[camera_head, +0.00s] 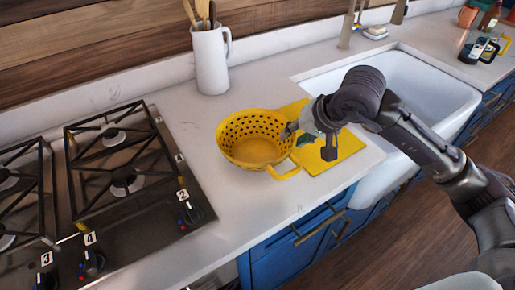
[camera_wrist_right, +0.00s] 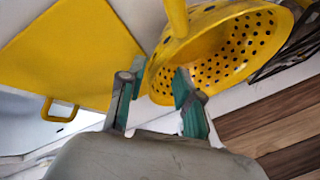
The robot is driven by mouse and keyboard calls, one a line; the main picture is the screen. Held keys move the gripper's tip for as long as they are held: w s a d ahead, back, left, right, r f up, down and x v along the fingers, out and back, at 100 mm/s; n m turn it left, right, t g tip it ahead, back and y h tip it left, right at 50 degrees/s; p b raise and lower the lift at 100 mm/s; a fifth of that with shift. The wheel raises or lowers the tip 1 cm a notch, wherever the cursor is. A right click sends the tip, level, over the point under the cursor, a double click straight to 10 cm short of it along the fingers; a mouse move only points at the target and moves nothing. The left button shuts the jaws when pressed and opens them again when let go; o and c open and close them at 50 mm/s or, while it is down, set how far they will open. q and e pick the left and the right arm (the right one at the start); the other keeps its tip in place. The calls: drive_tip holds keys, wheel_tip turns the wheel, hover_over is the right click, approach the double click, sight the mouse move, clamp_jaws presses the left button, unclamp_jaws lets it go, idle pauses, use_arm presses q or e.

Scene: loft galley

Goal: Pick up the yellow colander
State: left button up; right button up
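The yellow colander (camera_head: 253,150), full of round holes, stands upright on the white counter between the stove and the sink. One loop handle (camera_head: 284,171) points toward the front. My right gripper (camera_head: 293,130) is at the colander's right rim, pointing left. In the right wrist view, the colander (camera_wrist_right: 225,50) fills the upper right. The two fingers of my right gripper (camera_wrist_right: 160,76) are apart, with the near part of the colander's rim between or just beyond them. I cannot tell whether either finger touches it. My left gripper is not in view.
A yellow board (camera_head: 343,152) lies right of the colander, under my right arm; it also shows in the right wrist view (camera_wrist_right: 75,50). A gas stove (camera_head: 150,215) is at left, a white utensil jug (camera_head: 210,62) behind, a sink (camera_head: 430,85) at right. Counter in front is clear.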

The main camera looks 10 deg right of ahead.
sight(279, 148)
drive_tip(key=shift+w+a+f, duration=0.1)
drive_tip(key=shift+w+f, duration=0.05)
drive_tip(key=shift+f, duration=0.15)
drive_tip(key=p+x, duration=0.1)
drive_tip(key=x, duration=0.2)
drive_tip(key=shift+w+f+p, duration=0.1)
drive_tip(key=shift+f+p, duration=0.2)
drive_tip(key=shift+p, duration=0.05)
drive_tip(key=shift+w+a+f, duration=0.1)
drive_tip(key=shift+w+f, duration=0.15)
drive_tip(key=shift+f, duration=0.2)
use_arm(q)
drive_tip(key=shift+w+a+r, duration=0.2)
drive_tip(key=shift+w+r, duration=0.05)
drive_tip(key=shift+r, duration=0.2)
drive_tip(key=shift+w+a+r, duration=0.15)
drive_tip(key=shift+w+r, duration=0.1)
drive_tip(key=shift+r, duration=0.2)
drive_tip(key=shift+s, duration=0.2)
use_arm(e)
clamp_jaws()
